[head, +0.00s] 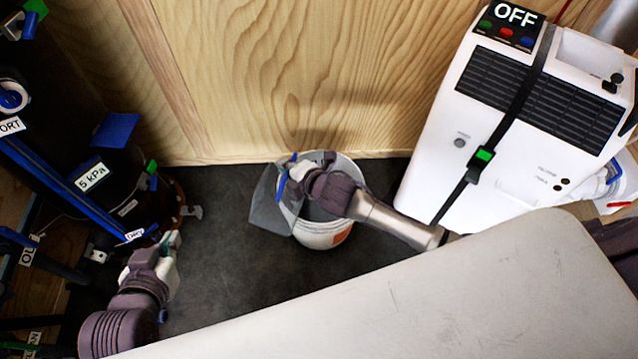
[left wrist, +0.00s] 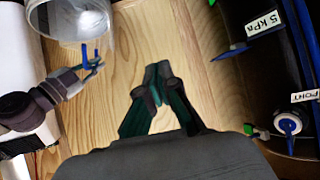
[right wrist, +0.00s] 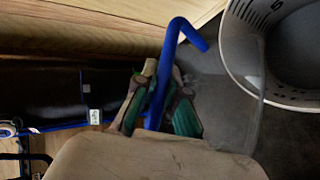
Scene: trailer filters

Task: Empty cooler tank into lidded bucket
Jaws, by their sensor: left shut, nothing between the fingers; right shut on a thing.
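The white bucket (head: 322,235) stands open on the dark floor, with its inside partly visible. A grey, see-through lid (head: 266,208) is tilted at the bucket's left side. My right gripper (head: 289,174) is shut on a blue handle (right wrist: 178,35) beside the rim; the handle seems to belong to the lid. The white cooler (head: 440,130) stands right of the bucket, and its display (head: 509,16) reads OFF. My left gripper (head: 168,246) is shut and empty, left of the bucket; its closed fingers also show in the left wrist view (left wrist: 157,75).
A dark unit with blue pipes and a "5 kPa" label (head: 91,177) stands at the left, near my left arm. A wooden wall (head: 290,70) closes off the back. Bare floor (head: 225,270) lies between my left gripper and the bucket. A pale surface (head: 420,310) fills the front right.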

